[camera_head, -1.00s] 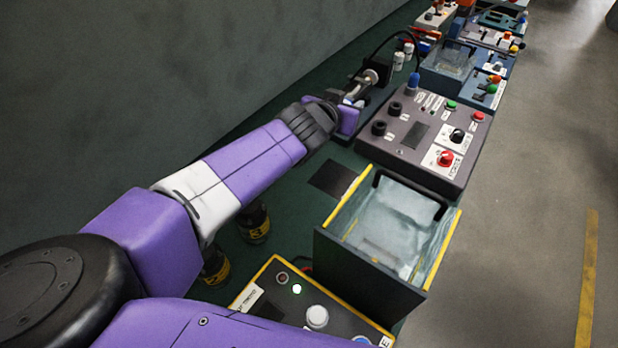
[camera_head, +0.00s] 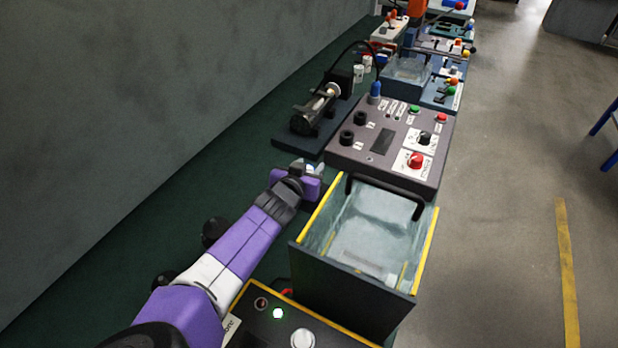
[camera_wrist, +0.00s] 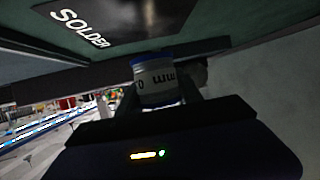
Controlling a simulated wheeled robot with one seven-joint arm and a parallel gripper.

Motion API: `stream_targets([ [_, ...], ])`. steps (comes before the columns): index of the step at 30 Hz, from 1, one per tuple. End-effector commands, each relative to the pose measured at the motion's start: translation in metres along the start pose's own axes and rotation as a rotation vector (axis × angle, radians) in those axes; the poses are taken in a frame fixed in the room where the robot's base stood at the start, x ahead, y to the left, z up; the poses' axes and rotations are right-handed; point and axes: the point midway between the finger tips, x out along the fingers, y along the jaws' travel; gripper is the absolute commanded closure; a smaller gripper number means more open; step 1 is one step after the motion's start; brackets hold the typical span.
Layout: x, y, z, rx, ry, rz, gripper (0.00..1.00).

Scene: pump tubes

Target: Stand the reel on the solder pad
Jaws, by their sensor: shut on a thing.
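The reel (camera_wrist: 157,80) is a small cylinder with a white printed label and blue rims. My gripper (camera_wrist: 160,92) is shut on it, with a finger on each side. In the head view my gripper (camera_head: 308,173) is low over the green bench, left of the clear-sided box, and largely covers the reel. The solder pad (camera_wrist: 125,22) is a black patch lettered SOLDER, at the top of the wrist view, beyond the reel. I cannot tell whether reel and pad touch. In the head view my arm hides the pad.
A clear-sided box (camera_head: 308,265) with yellow edges stands right of my gripper. A grey control panel (camera_head: 348,158) and a motor on a dark base (camera_head: 285,142) stand beyond. A yellow-edged button box (camera_head: 262,325) is nearest. Bench to the left is mostly clear.

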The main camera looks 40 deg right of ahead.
Motion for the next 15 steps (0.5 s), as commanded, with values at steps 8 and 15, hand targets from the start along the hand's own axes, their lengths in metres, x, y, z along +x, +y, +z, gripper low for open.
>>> stream_targets([
  [8,0.014,0.001,0.034,-0.003,0.0,0.0,1.0],
  [15,0.015,0.0,0.035,-0.001,0.001,0.0,1.0],
])
